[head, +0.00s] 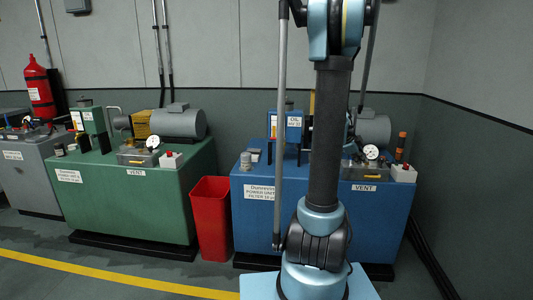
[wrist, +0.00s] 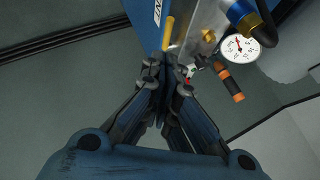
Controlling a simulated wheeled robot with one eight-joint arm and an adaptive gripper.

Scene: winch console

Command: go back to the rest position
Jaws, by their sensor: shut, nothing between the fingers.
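My gripper (wrist: 170,80) shows in the wrist view with its two fingers together and nothing between them. Beyond the fingertips is the top of the blue power unit (wrist: 112,16), with a yellow rod (wrist: 168,33), a white-faced gauge (wrist: 238,42) and an orange-and-black part (wrist: 231,83). I cannot tell how far the fingertips are from these. In the head view my arm stands upright in front of the blue power unit (head: 258,215) and hides part of it; my gripper does not show there.
A red bin (head: 211,218) stands between the blue unit and a green power unit (head: 125,205). A grey unit (head: 28,178) and a red extinguisher (head: 39,90) are at the far left. A wall (head: 485,140) closes the right side. Floor with a yellow line (head: 110,277) is open at front left.

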